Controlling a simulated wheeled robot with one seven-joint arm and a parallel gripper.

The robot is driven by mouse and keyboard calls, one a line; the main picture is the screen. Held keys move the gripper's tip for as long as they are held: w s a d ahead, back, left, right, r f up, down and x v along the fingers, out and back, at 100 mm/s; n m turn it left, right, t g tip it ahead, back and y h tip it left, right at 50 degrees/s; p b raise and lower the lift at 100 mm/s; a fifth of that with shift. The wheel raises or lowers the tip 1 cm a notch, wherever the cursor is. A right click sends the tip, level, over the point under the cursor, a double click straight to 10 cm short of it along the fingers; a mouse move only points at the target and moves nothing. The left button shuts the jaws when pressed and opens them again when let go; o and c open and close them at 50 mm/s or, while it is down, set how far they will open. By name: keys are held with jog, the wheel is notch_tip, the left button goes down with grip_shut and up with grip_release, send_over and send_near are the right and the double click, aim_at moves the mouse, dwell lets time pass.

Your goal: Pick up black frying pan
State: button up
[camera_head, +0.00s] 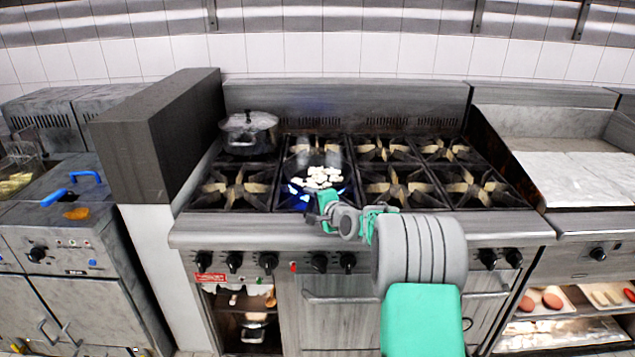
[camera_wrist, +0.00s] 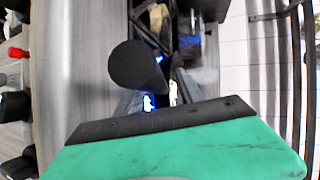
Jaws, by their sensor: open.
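The black frying pan (camera_head: 300,168) sits on a front burner of the range, with white pieces of food (camera_head: 318,178) in it and blue flame (camera_head: 297,190) at its rim. My gripper (camera_head: 320,212) is open at the pan's near side, by the range's front edge. One green finger with a black pad fills the bottom of the wrist view (camera_wrist: 170,145). A black rounded shape (camera_wrist: 137,65) stands close above that finger. It looks like the pan's handle, but I cannot tell for sure. In the head view my gripper hides the handle area.
A lidded metal pot (camera_head: 249,132) stands on the back left burner. The other burners are empty. A tall dark block (camera_head: 160,130) rises left of the range. A flat griddle (camera_head: 575,178) lies to the right. Control knobs (camera_head: 320,262) line the range's front.

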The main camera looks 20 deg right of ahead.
jog(key=shift+c, duration=0.4)
grip_shut()
dwell(0.9)
jog(key=shift+d+r, duration=0.1)
jog(key=shift+r, duration=0.25)
